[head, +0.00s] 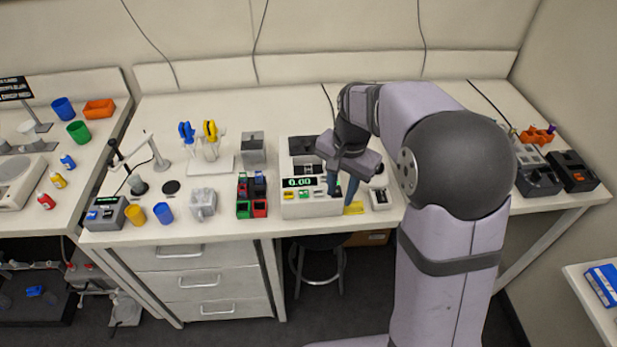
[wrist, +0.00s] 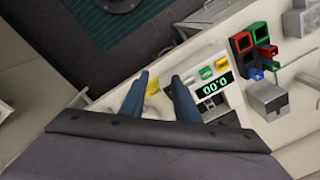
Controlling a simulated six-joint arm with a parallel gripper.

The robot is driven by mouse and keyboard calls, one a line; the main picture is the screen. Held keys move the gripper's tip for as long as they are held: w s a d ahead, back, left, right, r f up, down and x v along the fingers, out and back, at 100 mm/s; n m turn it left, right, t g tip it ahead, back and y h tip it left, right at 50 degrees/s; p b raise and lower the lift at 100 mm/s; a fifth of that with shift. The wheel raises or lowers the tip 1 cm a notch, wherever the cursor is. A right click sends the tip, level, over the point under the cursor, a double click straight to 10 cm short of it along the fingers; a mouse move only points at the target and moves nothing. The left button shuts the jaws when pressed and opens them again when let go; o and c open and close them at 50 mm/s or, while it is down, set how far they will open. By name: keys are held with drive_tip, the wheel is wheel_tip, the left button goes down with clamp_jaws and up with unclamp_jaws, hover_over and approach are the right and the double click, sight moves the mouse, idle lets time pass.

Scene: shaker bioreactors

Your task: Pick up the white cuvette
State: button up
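The spectrophotometer-like device (head: 290,212) has a green 0.00 display and small coloured pieces along its front. A yellow piece (wrist: 220,63) and a green piece (wrist: 206,72) show clearly. A small pale piece (wrist: 188,80), perhaps the white cuvette, sits beside the green one, close to my right-hand fingertip in the wrist view; it is partly hidden. My gripper (head: 342,196) points down at the device's right front corner. In the wrist view my gripper (wrist: 160,77) has its two blue fingers apart, with nothing clearly held between them.
A flat yellow item (head: 354,208) lies near the bench edge, by my fingers. A small grey-white instrument (head: 380,198) stands to the right. A rack of red, green and blue blocks (head: 252,194) and a grey box (head: 253,150) stand left of the device.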

drive_tip(key=w+a+f+m+b, duration=0.1)
drive_tip(key=w+a+m, duration=0.1)
drive_tip(key=w+m, duration=0.3)
drive_tip(key=w+a+f+m+b, duration=0.1)
drive_tip(key=w+m, duration=0.4)
drive_tip(key=w, duration=0.7)
drive_tip(key=shift+w+a+f+m+t+y+b, duration=0.25)
drive_tip(key=shift+a+t+b, duration=0.2)
drive_tip(key=shift+a, duration=0.45)
drive_tip(key=shift+w+a+f+p, duration=0.15)
drive_tip(key=shift+f+p, duration=0.4)
drive_tip(key=shift+f, duration=0.6)
drive_tip(key=shift+w+a+f+p, duration=0.1)
drive_tip(key=shift+f+p, duration=0.4)
drive_tip(key=shift+f, duration=0.7)
drive_tip(key=shift+w+a+f+p, duration=0.15)
drive_tip(key=shift+f+p, duration=0.4)
drive_tip(key=shift+f, duration=0.6)
drive_tip(key=shift+s, duration=0.1)
drive_tip(key=c, duration=0.6)
